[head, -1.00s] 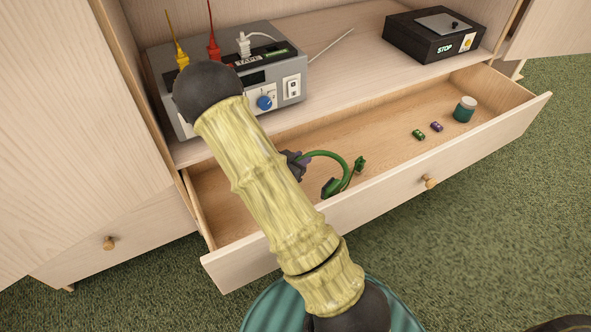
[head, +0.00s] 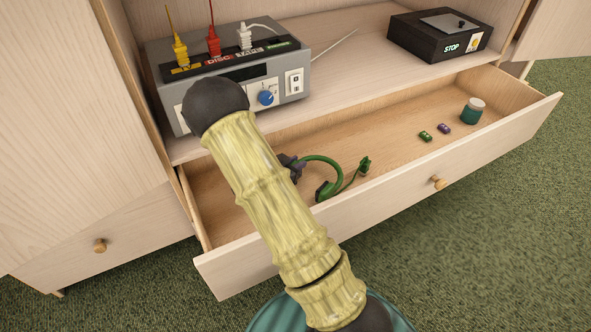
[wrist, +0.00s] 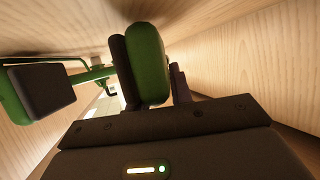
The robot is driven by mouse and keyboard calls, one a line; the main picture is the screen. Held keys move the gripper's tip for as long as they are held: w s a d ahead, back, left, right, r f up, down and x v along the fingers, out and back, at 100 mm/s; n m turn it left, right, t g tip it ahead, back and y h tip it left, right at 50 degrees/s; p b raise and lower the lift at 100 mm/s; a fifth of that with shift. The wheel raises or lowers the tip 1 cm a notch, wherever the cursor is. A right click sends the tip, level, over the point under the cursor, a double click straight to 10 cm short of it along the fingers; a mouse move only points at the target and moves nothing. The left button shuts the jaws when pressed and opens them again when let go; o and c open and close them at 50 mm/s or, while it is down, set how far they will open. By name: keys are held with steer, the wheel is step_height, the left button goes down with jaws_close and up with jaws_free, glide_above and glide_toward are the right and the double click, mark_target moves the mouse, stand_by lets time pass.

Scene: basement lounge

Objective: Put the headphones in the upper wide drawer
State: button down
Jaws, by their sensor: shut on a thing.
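The green headphones (head: 322,164) are inside the open wide drawer (head: 400,160), in its left half. My gripper (head: 291,166) is at their left end, partly hidden behind my arm in the head view. In the wrist view, my gripper (wrist: 150,90) is shut on one green ear cup of the headphones (wrist: 149,62). The other ear cup, with a dark pad, shows at the left of the wrist view. The drawer's pale wooden walls (wrist: 245,60) are close on both sides there. Whether the headphones touch the drawer floor, I cannot tell.
A teal jar (head: 473,111), a green car-like piece (head: 425,136) and a purple one (head: 444,128) lie in the drawer's right part. A grey device (head: 285,60) with plugs and a black STOP box (head: 440,36) stand on the shelf above. The drawer's middle is clear.

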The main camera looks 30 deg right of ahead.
steer(key=shift+s+f, duration=0.1)
steer(key=shift+f, duration=0.3)
steer(key=c, duration=1.3)
jaws_free()
steer(key=shift+o, duration=0.2)
steer(key=shift+a+r, duration=0.15)
steer(key=shift+r, duration=0.05)
steer(key=p+v, duration=0.4)
steer(key=v, duration=0.2)
steer(key=shift+r, duration=0.15)
steer(key=shift+s+a, duration=0.3)
steer(key=shift+a, duration=0.15)
